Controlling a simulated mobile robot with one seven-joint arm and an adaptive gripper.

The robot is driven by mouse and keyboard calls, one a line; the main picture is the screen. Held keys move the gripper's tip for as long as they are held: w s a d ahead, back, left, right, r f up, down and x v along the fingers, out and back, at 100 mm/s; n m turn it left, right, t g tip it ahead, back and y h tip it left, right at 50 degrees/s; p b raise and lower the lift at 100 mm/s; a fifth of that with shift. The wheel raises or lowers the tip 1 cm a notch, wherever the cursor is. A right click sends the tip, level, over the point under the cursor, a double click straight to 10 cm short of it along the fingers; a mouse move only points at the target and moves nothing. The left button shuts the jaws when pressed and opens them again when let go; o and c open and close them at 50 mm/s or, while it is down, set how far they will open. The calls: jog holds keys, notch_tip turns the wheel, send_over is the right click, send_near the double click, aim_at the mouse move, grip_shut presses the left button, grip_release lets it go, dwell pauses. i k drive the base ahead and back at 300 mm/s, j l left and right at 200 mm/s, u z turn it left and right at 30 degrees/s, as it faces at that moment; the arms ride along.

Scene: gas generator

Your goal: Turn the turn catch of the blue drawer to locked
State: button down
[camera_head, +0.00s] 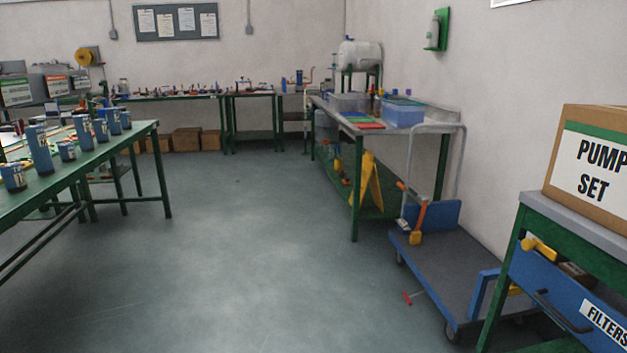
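A blue drawer (562,288) with a black handle and a FILTERS label shows at the lower right, under the top of a green-framed bench. The right part of the drawer is cut off by the picture edge. A yellow piece (540,248), which may be the turn catch, shows at the drawer's upper left, below the bench top. I cannot tell from here whether it stands at locked. My gripper is not in view.
A PUMP SET carton (560,150) stands on this bench. A blue platform trolley (445,265) stands beside it, with a red-ended tool (408,298) on the floor. A green table (150,135) with blue cans is at left. The middle floor is clear.

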aim_at(527, 244)
jog(key=z, duration=1.25)
jog(key=i+j+u, duration=0.15)
jog(key=i+j, duration=0.75)
jog(key=i, duration=0.05)
